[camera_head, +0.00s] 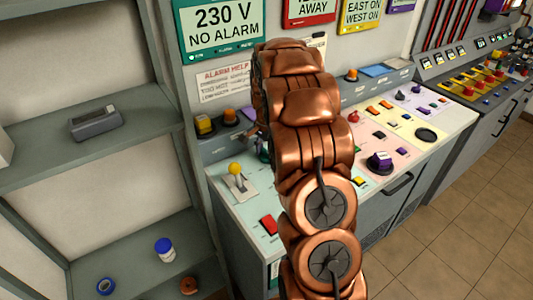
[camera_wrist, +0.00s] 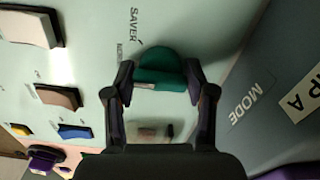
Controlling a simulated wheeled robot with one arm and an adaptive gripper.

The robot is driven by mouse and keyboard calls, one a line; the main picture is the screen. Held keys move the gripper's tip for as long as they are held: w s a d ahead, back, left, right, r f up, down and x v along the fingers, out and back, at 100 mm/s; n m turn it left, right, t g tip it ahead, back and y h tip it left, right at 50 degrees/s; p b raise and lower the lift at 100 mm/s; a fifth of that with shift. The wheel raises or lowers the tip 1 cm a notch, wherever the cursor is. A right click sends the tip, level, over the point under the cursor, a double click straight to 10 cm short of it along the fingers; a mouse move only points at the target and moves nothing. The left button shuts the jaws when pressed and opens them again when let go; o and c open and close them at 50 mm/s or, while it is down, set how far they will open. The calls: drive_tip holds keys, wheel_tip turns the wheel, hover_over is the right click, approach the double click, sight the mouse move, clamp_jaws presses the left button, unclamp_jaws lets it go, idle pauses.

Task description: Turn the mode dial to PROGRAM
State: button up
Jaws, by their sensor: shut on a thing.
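The mode dial (camera_wrist: 158,62) is a round teal knob with a raised grip bar, on the pale green panel in the wrist view. My gripper (camera_wrist: 158,84) has its two dark fingers closed on either side of the bar. A pale mark shows on the bar's near edge. The word SAVER (camera_wrist: 134,24) is printed beside the dial, with a smaller, partly cut-off word near it. The word MODE (camera_wrist: 246,103) is on the grey surface to the right. I cannot read PROGRAM anywhere.
In the wrist view, rocker switches (camera_wrist: 58,97) line the left side. In the head view, a yellow-knobbed lever (camera_head: 235,169) and a red switch (camera_head: 269,224) stand left of my arm. A purple knob (camera_head: 379,162) is to its right. Open floor (camera_head: 450,225) lies at the lower right.

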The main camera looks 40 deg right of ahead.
drive_tip(key=shift+f, duration=0.1)
drive_tip(key=shift+f+n+b, duration=0.1)
drive_tip(key=shift+n+b, duration=0.8)
drive_tip(key=shift+b, duration=0.3)
drive_tip(key=shift+w+n+b, duration=0.1)
drive_tip(key=shift+n+b, duration=0.7)
drive_tip(key=shift+b, duration=0.05)
drive_tip(key=n+b, duration=0.3)
drive_tip(key=n, duration=0.2)
drive_tip(key=shift+r, duration=0.2)
drive_tip(key=shift+n+b, duration=0.3)
drive_tip(key=o, duration=1)
